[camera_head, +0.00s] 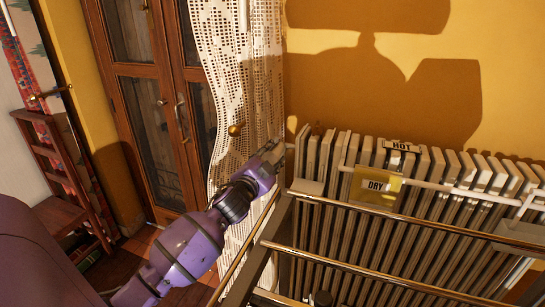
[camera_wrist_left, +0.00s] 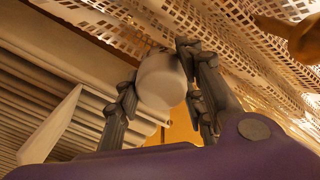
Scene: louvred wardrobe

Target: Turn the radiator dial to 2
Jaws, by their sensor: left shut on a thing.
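The cream ribbed radiator (camera_head: 312,155) stands along the yellow wall in the head view. My left gripper (camera_head: 273,153) reaches up to its upper left end, beside the lace curtain. In the left wrist view, a pale rounded knob, the dial (camera_wrist_left: 163,82), sits between the two dark fingers of my left gripper (camera_wrist_left: 157,70), which is shut on it. In the head view the dial is mostly hidden by the gripper. No numbers or pointer on the dial can be read in either view. My right gripper is not in view.
A metal drying rack (camera_head: 400,222) with long rails stands in front of the radiator. Cards reading HOT (camera_head: 399,147) and DRY (camera_head: 376,186) hang at the radiator. The lace curtain (camera_head: 230,60) hangs close by the left gripper. Glazed wooden doors (camera_head: 150,90) stand to the left.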

